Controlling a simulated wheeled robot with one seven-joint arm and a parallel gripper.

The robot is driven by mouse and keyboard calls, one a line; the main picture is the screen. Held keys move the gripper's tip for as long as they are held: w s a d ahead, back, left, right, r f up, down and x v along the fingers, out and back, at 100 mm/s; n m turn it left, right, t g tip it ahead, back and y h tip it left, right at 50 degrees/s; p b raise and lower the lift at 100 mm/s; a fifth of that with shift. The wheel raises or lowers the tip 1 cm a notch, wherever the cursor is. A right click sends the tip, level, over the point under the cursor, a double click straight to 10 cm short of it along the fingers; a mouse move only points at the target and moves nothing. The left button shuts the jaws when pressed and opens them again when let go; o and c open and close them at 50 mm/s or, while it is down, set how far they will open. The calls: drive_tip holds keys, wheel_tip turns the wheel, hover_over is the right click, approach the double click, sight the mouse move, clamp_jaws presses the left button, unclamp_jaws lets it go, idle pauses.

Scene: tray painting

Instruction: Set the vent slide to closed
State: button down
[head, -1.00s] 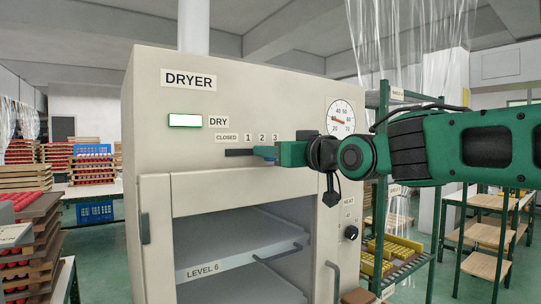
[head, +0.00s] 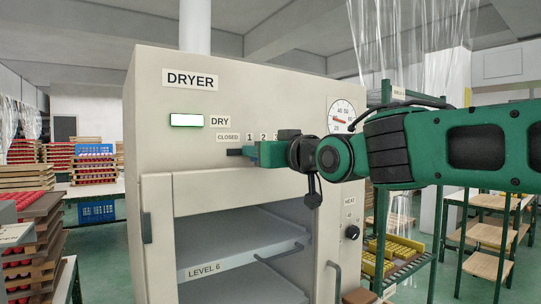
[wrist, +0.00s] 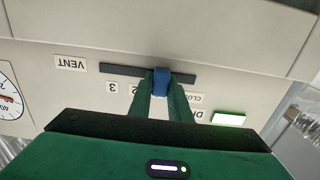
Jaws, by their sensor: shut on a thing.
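The dryer (head: 158,120) has a vent slide: a dark horizontal slot (head: 234,152) under labels CLOSED (head: 228,137), 1, 2 and 3. In the wrist view, which is upside down, the blue slide knob (wrist: 161,79) stands in the slot (wrist: 125,70), between the label 2 (wrist: 133,90) and the partly hidden CLOSED label (wrist: 193,98). My gripper (wrist: 161,95) is shut on the blue knob, one green finger on each side. In the head view my gripper (head: 251,153) is below the label 1. The label 1 is hidden in the wrist view.
A round dial (head: 341,115) sits right of the slide. The dryer's open front shows shelves (head: 230,255) below. A green rack (head: 385,190) with yellow trays stands at the right. Stacked trays (head: 30,180) stand at the left.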

sight(233, 150)
drive_tip(key=s+a, duration=0.2)
drive_tip(key=a, duration=0.1)
drive_tip(key=shift+s+a, duration=0.2)
drive_tip(key=shift+a, duration=0.1)
drive_tip(key=c, duration=1.6)
unclamp_jaws()
drive_tip(key=shift+s, duration=0.1)
drive_tip(key=shift+c, duration=0.2)
drive_tip(key=shift+d, duration=0.1)
drive_tip(key=v, duration=1)
drive_tip(key=shift+s+d, duration=0.2)
drive_tip(key=shift+d+f, duration=0.1)
